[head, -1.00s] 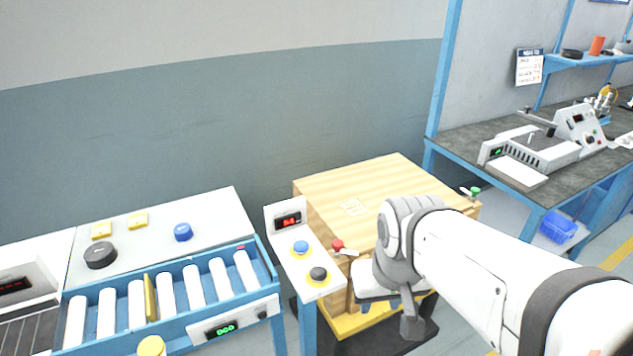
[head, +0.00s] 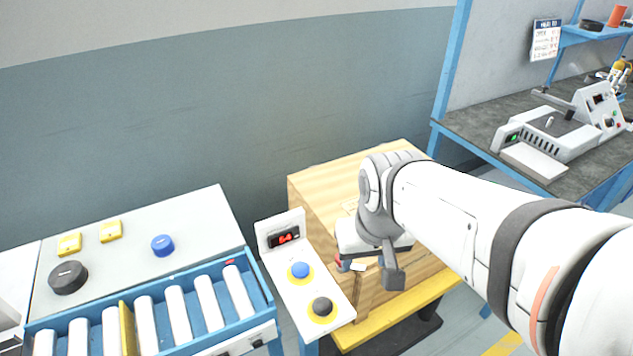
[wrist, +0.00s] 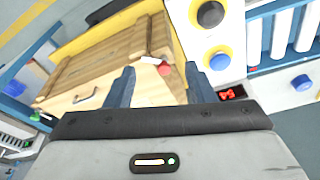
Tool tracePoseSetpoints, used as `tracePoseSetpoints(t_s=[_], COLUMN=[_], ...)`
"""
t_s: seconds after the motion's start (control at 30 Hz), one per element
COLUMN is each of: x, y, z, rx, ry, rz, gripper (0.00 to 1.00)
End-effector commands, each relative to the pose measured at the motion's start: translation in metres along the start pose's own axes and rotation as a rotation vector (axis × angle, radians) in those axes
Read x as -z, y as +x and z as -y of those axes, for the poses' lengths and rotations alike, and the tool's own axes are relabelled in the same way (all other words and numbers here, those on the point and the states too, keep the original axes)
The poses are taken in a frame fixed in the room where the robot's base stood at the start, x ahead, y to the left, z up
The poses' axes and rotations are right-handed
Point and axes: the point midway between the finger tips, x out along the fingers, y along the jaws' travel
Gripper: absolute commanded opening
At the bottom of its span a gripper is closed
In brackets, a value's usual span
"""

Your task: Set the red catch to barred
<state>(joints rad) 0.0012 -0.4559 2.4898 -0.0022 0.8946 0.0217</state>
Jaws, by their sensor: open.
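The red catch (wrist: 164,69) is on the near corner of the wooden crate (wrist: 110,65); in the wrist view its red knob and a short pale lever lie between the two fingers. In the head view only a bit of the red catch (head: 339,260) shows beside my gripper (head: 352,266), with the rest hidden behind it. My gripper (wrist: 160,82) is open, its blue-grey fingers spread to either side of the knob, with nothing held. Whether the fingers touch the knob cannot be told.
Left of the crate in the head view stands a button panel with a blue button (head: 300,270), a black button (head: 322,307) and a red display (head: 284,237). A roller conveyor (head: 262,335) lies further left. A workbench (head: 470,129) with instruments stands at the right.

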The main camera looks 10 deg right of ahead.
Motion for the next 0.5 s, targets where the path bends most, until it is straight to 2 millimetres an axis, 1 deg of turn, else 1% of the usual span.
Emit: tracePoseSetpoints(t_s=[0.17,0.3,0.4,0.5], x=[0.032,0.065,0.084,0.099], y=[0.015,0.04,0.06,0.079], z=[-0.001,-0.001,-0.001,-0.001], rx=[-0.002,-0.017,-0.032,-0.046], ry=[0.126,0.29,0.399,0.487], rz=[0.058,0.115,0.152,0.178], gripper=[0.51,0.51,0.51,0.51])
